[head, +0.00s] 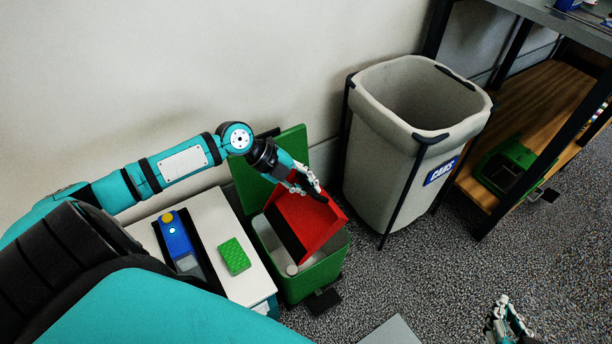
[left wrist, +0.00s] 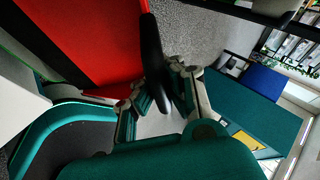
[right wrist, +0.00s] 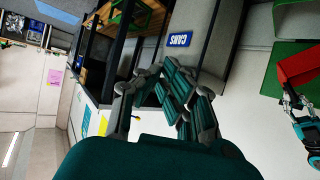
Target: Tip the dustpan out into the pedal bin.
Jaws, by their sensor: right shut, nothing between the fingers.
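The red dustpan (head: 322,226) is tilted over the open green pedal bin (head: 312,284), and its dark inner face shows. The bin's green lid (head: 295,145) stands up at the back. My left gripper (head: 308,184) is shut on the dustpan's black handle, which shows between the fingers in the left wrist view (left wrist: 154,65). A small pale round piece (head: 291,270) shows at the bin's mouth; I cannot tell whether it rests inside. My right gripper (head: 508,318) is shut and empty, low over the carpet at the right; the right wrist view also shows it (right wrist: 165,100).
A large grey bin (head: 385,160) labelled CANS stands behind and right of the pedal bin. A white cabinet (head: 212,225) at left carries a blue device (head: 178,240) and a green sponge (head: 235,256). A shelf unit (head: 545,90) stands at right. The carpet between is mostly clear.

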